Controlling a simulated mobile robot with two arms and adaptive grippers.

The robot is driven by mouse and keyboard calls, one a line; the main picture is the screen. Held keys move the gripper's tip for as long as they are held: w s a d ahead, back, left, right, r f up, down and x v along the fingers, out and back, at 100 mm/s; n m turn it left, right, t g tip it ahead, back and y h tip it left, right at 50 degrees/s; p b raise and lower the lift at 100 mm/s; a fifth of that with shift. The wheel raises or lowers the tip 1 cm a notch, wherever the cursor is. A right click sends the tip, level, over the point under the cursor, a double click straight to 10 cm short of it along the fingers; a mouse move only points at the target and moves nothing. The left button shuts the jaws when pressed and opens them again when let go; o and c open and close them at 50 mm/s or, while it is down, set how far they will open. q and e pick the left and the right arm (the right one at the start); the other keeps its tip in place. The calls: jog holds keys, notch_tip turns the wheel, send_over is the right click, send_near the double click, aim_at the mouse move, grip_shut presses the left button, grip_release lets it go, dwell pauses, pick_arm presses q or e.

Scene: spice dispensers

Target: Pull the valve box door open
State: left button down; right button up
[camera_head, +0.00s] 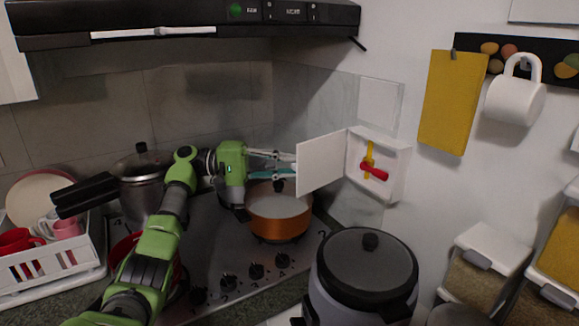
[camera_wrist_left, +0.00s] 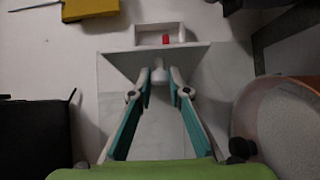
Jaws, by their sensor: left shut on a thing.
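The white valve box (camera_head: 400,168) is mounted on the wall right of the stove corner. Its white door (camera_head: 322,163) stands swung open to the left, showing a red valve handle (camera_head: 376,173) on a yellow pipe (camera_head: 369,151) inside. My left gripper (camera_head: 287,163) is at the outer face of the door. In the left wrist view my left gripper (camera_wrist_left: 159,82) is shut on the small white knob (camera_wrist_left: 159,72) of the door (camera_wrist_left: 125,62). The red handle also shows in the box behind the door's edge (camera_wrist_left: 166,39). My right gripper is not in view.
An orange pot (camera_head: 279,219) stands on the stove just below my left gripper, with a steel pot (camera_head: 141,188) further left. A lidded cooker (camera_head: 366,270) stands below the box. A yellow cloth (camera_head: 449,100) and a white mug (camera_head: 515,102) hang on the right.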

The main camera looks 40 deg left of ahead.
pick_arm(q)
jog(key=c, duration=1.9)
grip_release()
jog(key=v, duration=0.7)
jog(key=shift+a, duration=0.25)
jog(key=shift+s+r, duration=0.1)
